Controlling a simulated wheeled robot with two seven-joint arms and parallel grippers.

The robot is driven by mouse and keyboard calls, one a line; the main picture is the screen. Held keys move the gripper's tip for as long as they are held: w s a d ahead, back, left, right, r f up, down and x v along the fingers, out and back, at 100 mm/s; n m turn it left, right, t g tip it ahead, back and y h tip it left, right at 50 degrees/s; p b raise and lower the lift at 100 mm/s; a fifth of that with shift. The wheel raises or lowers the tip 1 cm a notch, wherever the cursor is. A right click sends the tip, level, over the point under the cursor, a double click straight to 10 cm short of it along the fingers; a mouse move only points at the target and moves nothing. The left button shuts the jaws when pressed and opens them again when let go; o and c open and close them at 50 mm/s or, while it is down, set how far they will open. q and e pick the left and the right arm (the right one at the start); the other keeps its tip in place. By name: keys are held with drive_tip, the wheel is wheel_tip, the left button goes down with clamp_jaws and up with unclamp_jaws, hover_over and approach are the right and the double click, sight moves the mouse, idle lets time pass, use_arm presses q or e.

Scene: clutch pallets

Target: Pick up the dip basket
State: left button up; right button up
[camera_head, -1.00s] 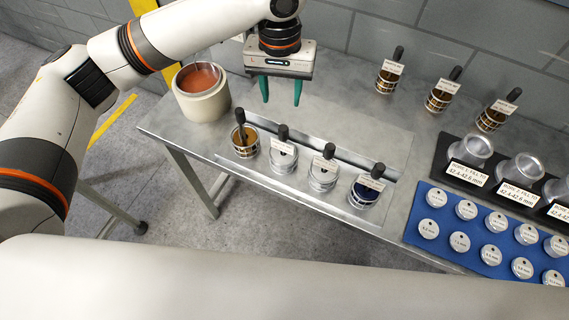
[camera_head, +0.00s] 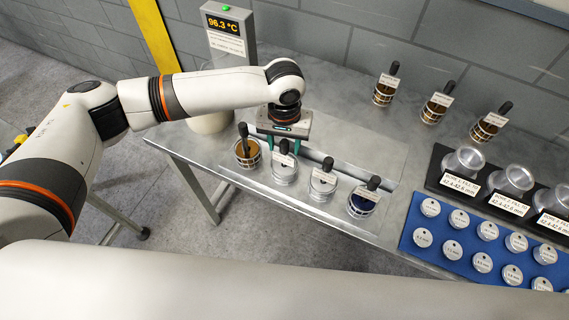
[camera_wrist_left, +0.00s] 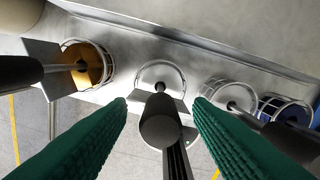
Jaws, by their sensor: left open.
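Several dip baskets with black handles and white tags stand in a row at the table's front: one with amber contents (camera_head: 247,155), two pale silvery ones (camera_head: 284,172) (camera_head: 322,187) and one with blue contents (camera_head: 362,203). My left gripper (camera_head: 284,150) is open and empty above the left pale basket. In the left wrist view its green fingers (camera_wrist_left: 160,100) lie on either side of that basket's black handle (camera_wrist_left: 161,122), apart from it. The pale basket's rim (camera_wrist_left: 160,66) shows beyond the handle. My right gripper is out of view.
Three more handled baskets (camera_head: 385,92) stand at the back. A black rack (camera_head: 436,184) of clear cups and a blue mat (camera_head: 409,236) of round weights are at right. A temperature display (camera_head: 225,25) reads 96.3 °C. A round pot (camera_head: 210,122) is partly hidden by my arm.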

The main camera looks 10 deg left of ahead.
use_arm(q)
clamp_jaws()
idle(1.4)
